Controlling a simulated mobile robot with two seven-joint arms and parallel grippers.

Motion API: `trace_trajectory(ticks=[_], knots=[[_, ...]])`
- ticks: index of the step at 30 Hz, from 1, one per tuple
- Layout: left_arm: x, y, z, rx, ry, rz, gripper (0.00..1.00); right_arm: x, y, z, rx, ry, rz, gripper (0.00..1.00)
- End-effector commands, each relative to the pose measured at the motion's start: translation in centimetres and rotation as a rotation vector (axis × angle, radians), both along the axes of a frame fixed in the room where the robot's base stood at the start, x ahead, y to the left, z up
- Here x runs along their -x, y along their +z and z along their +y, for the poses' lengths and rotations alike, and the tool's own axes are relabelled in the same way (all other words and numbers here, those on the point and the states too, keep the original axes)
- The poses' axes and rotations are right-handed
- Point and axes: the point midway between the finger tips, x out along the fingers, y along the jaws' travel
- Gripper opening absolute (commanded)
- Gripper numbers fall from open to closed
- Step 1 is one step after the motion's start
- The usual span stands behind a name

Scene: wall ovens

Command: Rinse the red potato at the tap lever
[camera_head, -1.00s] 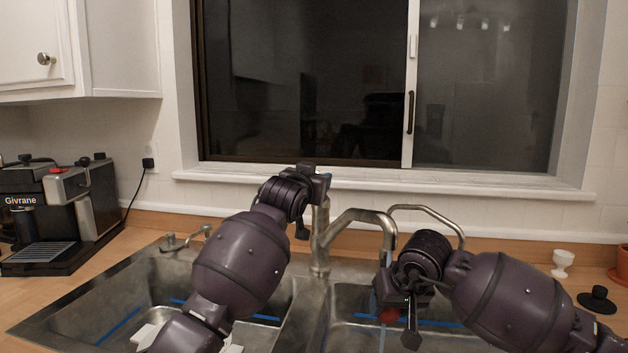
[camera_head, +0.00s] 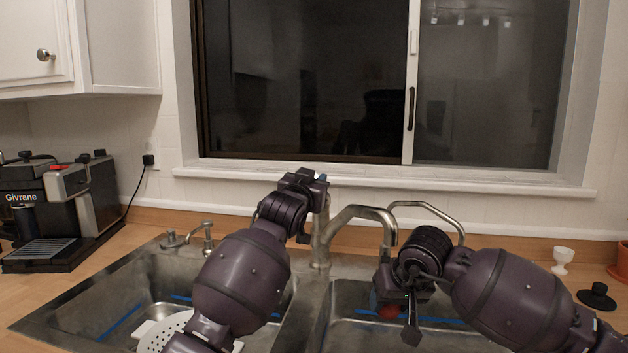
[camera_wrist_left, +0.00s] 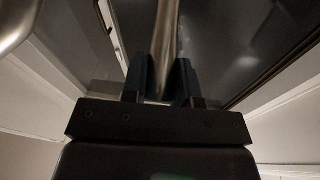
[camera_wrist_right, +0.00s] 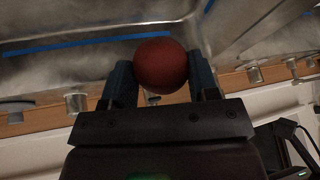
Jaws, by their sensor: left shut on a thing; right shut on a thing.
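The red potato (camera_head: 389,312) is in my right gripper (camera_head: 392,300), low over the right basin and below the end of the tap spout (camera_head: 362,212). In the right wrist view the potato (camera_wrist_right: 161,66) sits between the two fingers, touching both. My left gripper (camera_head: 321,181) is at the top of the tap, behind the sink. In the left wrist view its fingers are shut around a metal rod, the tap lever (camera_wrist_left: 167,40). The lever is mostly hidden by the gripper in the head view. I cannot make out a water stream.
The double sink (camera_head: 75,298) has a white perforated colander (camera_head: 160,332) in its left basin, partly behind my left arm. A coffee machine (camera_head: 60,205) stands on the left. A white egg cup (camera_head: 562,259) and a black stopper (camera_head: 597,295) are on the right counter.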

Motion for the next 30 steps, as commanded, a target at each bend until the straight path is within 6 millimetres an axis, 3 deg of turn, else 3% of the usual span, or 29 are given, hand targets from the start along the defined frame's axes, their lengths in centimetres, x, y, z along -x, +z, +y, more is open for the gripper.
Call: trace_trajectory(ticks=[5,6,10,22,30], knots=[[0.0,-0.1,0.0,-0.001,-0.001,0.001,0.0,0.0,0.0,0.0,0.0,0.0,0.0,0.29],[0.0,-0.1,0.0,0.0,-0.001,0.001,0.33,0.0,0.0,0.0,0.0,0.0,0.0,0.29],[0.0,-0.1,-0.1,0.0,-0.001,0.002,0.53,0.0,0.0,0.0,0.0,0.0,0.0,0.29],[0.3,-0.1,0.1,0.0,-0.001,0.001,0.53,0.0,0.0,0.0,0.0,0.0,-0.001,0.29],[2.7,-0.5,1.2,0.001,-0.001,0.002,0.53,0.0,0.0,0.0,0.0,0.0,0.0,0.29]])
